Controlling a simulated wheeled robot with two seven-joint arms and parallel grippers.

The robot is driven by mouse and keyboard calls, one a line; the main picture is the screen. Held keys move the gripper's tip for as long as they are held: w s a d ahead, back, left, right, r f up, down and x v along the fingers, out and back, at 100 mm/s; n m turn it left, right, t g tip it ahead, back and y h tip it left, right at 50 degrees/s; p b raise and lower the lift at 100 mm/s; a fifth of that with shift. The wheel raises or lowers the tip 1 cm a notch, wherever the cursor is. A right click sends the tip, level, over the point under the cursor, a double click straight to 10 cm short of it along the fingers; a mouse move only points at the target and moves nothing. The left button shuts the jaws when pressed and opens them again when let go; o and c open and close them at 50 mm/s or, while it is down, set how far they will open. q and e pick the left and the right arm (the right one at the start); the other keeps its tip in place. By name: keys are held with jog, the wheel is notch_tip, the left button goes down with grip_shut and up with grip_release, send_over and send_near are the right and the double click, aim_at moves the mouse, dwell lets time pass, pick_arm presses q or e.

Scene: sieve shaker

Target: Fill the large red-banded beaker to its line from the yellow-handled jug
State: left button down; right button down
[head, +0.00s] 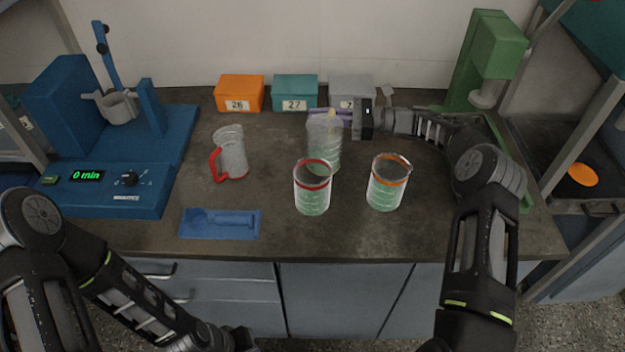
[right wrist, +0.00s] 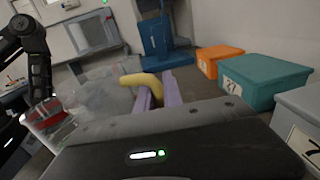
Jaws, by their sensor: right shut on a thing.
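The yellow-handled jug (head: 323,130) is clear, with pale green liquid low in it. It is just behind the red-banded beaker and looks near upright; I cannot tell whether it touches the counter. My right gripper (head: 328,116) is shut on its yellow handle (right wrist: 148,80), which shows between the purple fingers in the right wrist view. The large red-banded beaker (head: 312,190) stands on the counter with green liquid in its lower part; its line is not clear to me. It also shows in the right wrist view (right wrist: 48,118). My left gripper is out of view; only its arm shows.
An orange-banded beaker (head: 387,188) with green liquid stands to the right. A red-handled jug (head: 232,157) and a blue tray (head: 220,224) are left. The blue shaker (head: 110,190) is far left. Orange (head: 240,93), teal (head: 294,92) and grey (head: 352,88) bins line the back.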

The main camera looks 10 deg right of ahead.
jog(key=shift+d, duration=0.25)
jog(key=s+a+r+n+h+p, duration=0.1)
jog(key=s+a+r+n+p, duration=0.1)
jog(key=r, duration=0.4)
jog(key=s+a+r+n+h+p, duration=0.1)
jog(key=s+a+r+n+p, duration=0.1)
jog(key=s+r+n+p, duration=0.2)
jog(key=shift+s+a+r+n+t+p, duration=0.35)
jog(key=shift+s+r+n, duration=0.45)
jog(key=shift+r+n, duration=0.8)
